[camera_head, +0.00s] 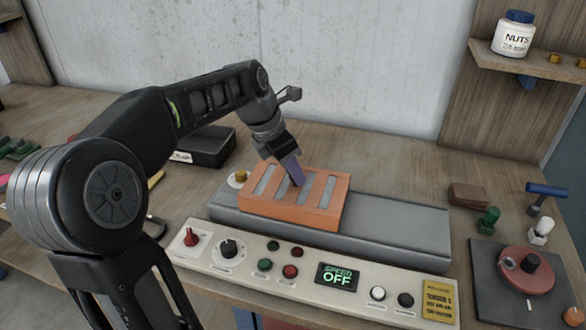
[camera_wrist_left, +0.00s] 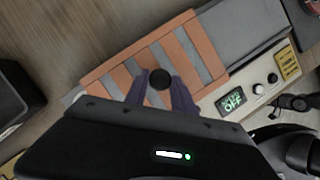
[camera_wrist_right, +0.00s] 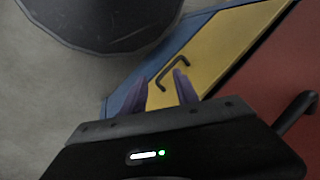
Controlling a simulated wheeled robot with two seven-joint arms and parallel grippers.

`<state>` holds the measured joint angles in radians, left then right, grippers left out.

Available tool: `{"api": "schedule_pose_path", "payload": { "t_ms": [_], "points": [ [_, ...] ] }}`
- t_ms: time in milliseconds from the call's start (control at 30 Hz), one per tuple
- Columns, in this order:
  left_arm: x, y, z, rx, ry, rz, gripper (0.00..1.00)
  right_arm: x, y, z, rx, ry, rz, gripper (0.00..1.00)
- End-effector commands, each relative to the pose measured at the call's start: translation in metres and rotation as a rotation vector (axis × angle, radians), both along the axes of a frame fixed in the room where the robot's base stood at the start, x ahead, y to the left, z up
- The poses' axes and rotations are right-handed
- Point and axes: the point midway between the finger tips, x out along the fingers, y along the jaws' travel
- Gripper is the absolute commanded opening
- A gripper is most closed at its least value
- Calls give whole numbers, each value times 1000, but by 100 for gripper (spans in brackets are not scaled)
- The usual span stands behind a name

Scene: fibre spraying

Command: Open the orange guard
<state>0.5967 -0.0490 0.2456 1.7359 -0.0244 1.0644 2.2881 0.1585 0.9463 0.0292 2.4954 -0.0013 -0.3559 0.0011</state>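The orange guard (camera_head: 331,225) is a slatted cover lying over the left-middle part of the grey machine bed (camera_head: 410,225). It also shows in the left wrist view (camera_wrist_left: 108,71). A round black knob (camera_wrist_left: 160,79) shows on it there. My left gripper (camera_head: 297,181) points down at the guard; its purple fingers (camera_wrist_left: 160,88) stand on either side of the knob. I cannot tell whether they press on it. The knob is hidden in the head view. My right gripper (camera_wrist_right: 162,85) is open and empty, away from the guard, above a yellow panel with a dark handle.
The control panel (camera_head: 310,268) with knobs, buttons and a display reading SPEED OFF runs along the bed's front. A black tray (camera_head: 207,147) stands behind left. A red disc (camera_head: 525,270) on a dark plate and small tools lie at right. The wall is behind the bench.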

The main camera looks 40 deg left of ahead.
Motion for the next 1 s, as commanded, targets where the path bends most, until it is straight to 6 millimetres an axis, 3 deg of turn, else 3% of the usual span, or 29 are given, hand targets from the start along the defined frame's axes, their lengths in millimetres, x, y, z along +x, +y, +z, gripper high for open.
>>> {"api": "schedule_pose_path", "payload": {
  "t_ms": [333,1000],
  "points": [
    [0,0,0,0,0,0,1,0,0,0,0,0,0,36],
    [0,0,0,0,0,0,0,0,0,0,0,0,0,36]
  ]
}}
